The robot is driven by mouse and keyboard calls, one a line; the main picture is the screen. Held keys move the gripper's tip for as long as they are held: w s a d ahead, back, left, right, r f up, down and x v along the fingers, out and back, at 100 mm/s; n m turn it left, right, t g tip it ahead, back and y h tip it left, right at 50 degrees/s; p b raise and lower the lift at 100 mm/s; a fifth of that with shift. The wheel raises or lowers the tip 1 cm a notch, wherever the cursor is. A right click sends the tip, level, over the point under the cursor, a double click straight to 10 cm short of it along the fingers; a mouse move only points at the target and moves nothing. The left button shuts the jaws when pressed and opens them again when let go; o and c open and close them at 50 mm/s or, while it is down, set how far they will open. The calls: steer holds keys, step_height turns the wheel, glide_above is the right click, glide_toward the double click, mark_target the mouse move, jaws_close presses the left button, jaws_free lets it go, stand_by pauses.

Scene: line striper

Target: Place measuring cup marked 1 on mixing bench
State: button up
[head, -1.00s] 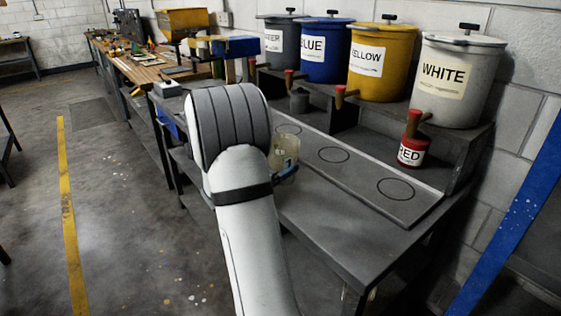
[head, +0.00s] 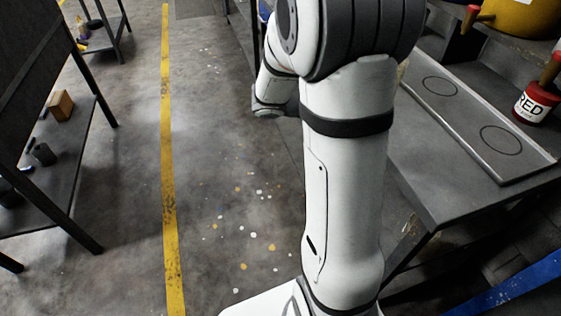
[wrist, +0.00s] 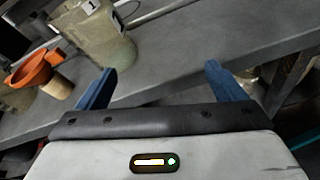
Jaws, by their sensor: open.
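The measuring cup marked 1 (wrist: 100,38) is a cloudy, see-through cup with a white label, seen at the top left of the wrist view. It rests on a grey bench top (wrist: 180,55) and is cut off by the frame's top edge. My gripper (wrist: 160,68) has its two blue fingers spread wide with nothing between them. The cup is beyond the left finger, outside the jaws. In the head view my arm hides the gripper and the cup. The grey bench (head: 428,165) shows on the right there.
An orange funnel (wrist: 35,68) is left of the cup. In the head view, a red paint can (head: 534,104) stands near a tray (head: 462,122) with ringed spots. A dark shelf table (head: 60,185) stands at left. The floor (head: 225,160) between is clear.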

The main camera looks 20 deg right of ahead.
steer(key=s+a+m+t+y, duration=0.1)
steer(key=s+a+m+y, duration=0.2)
steer(key=a, duration=0.5)
steer(key=s+a+f+m+t+y, duration=0.1)
steer(key=s+a+m+y, duration=0.3)
steer(key=a, duration=0.4)
steer(key=s+a+m+t+y, duration=0.2)
steer(key=s+a+m+y, duration=0.1)
steer(key=a+m+y, duration=0.3)
steer(key=shift+s+a+f+y, duration=0.3)
steer(key=shift+a+y, duration=0.4)
steer(key=shift+a, duration=0.45)
step_height(320, 180, up, 8)
steer(key=p, duration=0.7)
steer(key=shift+t, duration=0.3)
